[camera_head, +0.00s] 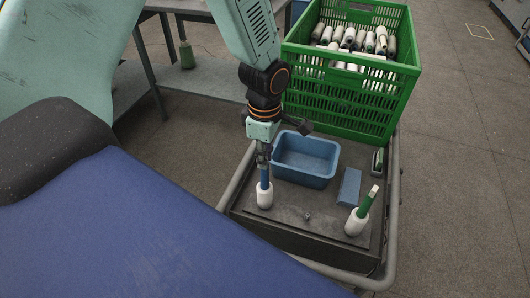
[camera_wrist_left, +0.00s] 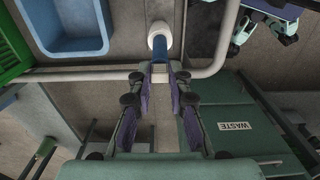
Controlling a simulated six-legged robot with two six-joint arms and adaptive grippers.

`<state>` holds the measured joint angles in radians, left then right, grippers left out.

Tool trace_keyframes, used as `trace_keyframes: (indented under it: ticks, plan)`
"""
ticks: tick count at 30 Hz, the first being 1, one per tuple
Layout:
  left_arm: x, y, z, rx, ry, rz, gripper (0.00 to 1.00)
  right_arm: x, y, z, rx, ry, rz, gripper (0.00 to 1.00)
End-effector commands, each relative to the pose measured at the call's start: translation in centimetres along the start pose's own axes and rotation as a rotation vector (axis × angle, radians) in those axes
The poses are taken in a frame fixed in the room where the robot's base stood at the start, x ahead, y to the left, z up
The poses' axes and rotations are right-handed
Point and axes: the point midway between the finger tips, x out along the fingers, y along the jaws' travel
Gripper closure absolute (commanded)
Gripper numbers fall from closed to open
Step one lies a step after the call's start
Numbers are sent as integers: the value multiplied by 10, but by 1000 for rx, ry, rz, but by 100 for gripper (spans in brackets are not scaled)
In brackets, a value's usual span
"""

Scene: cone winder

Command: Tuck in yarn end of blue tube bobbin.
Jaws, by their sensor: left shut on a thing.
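The blue tube bobbin (camera_head: 265,198) has white yarn wound around its lower part and a blue tube sticking up. It stands upright near the left front of the dark cart top. My left gripper (camera_head: 264,160) comes down from above and is shut on the top of the blue tube. In the left wrist view the blue tube bobbin (camera_wrist_left: 160,40) shows its white end beyond the fingertips of my left gripper (camera_wrist_left: 158,76). I cannot make out a loose yarn end. My right gripper is in neither view.
A blue bin (camera_head: 305,177) stands just behind the bobbin. A green crate (camera_head: 345,105) of bobbins fills the back. A rail (camera_head: 394,220) edges the cart.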

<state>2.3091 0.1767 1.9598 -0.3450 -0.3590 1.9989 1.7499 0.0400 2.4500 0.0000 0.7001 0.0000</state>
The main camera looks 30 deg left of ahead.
Motion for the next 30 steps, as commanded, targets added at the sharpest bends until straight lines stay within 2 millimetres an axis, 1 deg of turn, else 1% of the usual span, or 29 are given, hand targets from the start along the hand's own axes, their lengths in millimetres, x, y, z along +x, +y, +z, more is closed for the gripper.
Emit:
trace_keyframes:
  ticks: [5,6,15,21,23,29,30]
  plan:
    - [0,0,0,0,0,0,92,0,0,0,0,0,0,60]
    - [0,0,0,-1,0,0,81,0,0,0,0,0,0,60]
    - [0,0,0,-1,0,0,56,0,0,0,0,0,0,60]
    - [0,0,0,-1,0,0,56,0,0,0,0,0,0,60]
    - [0,0,0,-1,0,0,52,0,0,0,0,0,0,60]
    - [0,0,0,-1,0,0,35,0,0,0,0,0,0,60]
    - [0,0,0,-1,0,0,33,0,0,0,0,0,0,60]
